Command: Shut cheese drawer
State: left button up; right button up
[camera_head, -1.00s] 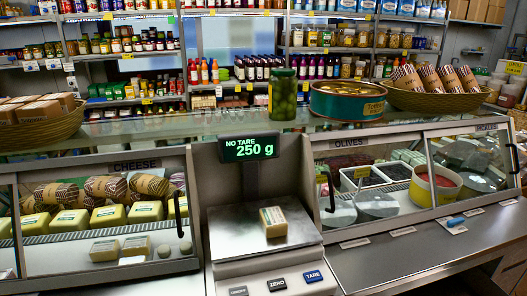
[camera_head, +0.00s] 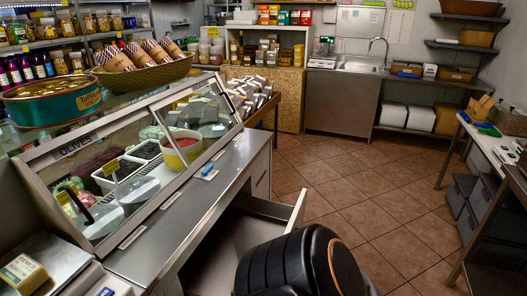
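An open drawer (camera_head: 297,212) sticks out from under the counter on the olives side. Its pale front edge and part of its empty-looking inside show. No label on it is readable, so I cannot tell whether it is the cheese drawer. A large black rounded part of my own arm covers its near portion. A small cheese block (camera_head: 22,274) lies on the scale plate at the lower left. Neither gripper is in view.
The olives display case (camera_head: 150,150) stands on the counter at the left. A stand of packets (camera_head: 252,95) is behind it. Tiled floor (camera_head: 340,190) is free beyond the drawer. A white-topped table (camera_head: 490,140) with dark bins below stands at the right.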

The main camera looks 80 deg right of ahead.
aim_at(248, 222)
jog(key=z, duration=2.75)
